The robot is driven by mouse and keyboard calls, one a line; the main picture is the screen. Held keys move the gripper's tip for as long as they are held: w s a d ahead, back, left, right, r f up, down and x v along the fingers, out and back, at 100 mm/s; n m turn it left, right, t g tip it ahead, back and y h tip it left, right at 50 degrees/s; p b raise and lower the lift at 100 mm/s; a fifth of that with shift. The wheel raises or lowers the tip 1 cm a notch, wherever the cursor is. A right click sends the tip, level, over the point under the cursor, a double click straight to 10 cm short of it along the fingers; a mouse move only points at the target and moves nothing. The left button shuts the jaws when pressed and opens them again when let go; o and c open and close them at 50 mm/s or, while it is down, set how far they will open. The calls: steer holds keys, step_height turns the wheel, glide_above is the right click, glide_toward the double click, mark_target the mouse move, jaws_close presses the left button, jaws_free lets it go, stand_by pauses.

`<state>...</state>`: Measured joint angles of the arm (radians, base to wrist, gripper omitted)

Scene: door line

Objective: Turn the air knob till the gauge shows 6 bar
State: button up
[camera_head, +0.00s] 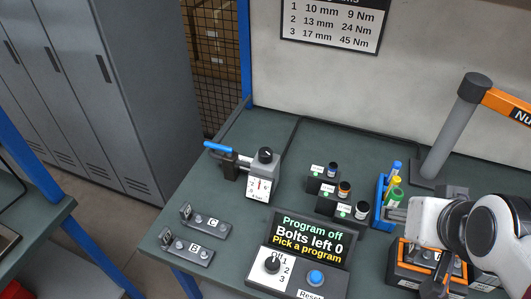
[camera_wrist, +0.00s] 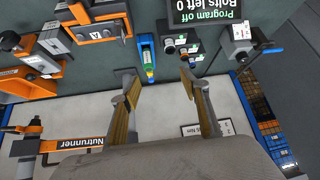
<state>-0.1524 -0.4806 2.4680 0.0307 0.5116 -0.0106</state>
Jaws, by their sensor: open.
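The air knob (camera_head: 265,155) is a black round knob on top of a small grey block on the left part of the green bench. Below it, the white gauge (camera_head: 258,188) faces the front with a red needle pointing roughly up; its figures are too small to read. The gauge also shows upside down in the wrist view (camera_wrist: 240,32), at the upper right. My gripper (camera_wrist: 157,78) is open and empty, its two fingers well apart. It is over the right side of the bench, far from the knob; in the head view my arm mostly hides it.
A blue-handled lever (camera_head: 218,147) sticks out left of the knob. A control box (camera_head: 313,240) with a screen, a black selector and a blue button stands in front. Small bottles on black stands and a blue holder (camera_head: 380,205) lie between knob and arm. A grey post (camera_head: 455,125) rises behind.

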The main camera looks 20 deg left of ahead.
steer(key=w+a+f+n+t+y, duration=0.1)
steer(key=w+a+f+y, duration=0.1)
steer(key=w+a, duration=0.55)
steer(key=n+t+y, duration=0.3)
steer(key=n+y, duration=0.1)
glide_toward(267, 155)
steer(key=x, duration=0.3)
steer(key=shift+w+a+f, duration=0.25)
steer(key=shift+w, duration=0.2)
steer(key=shift+x, duration=3.7)
steer(key=c, duration=1.1)
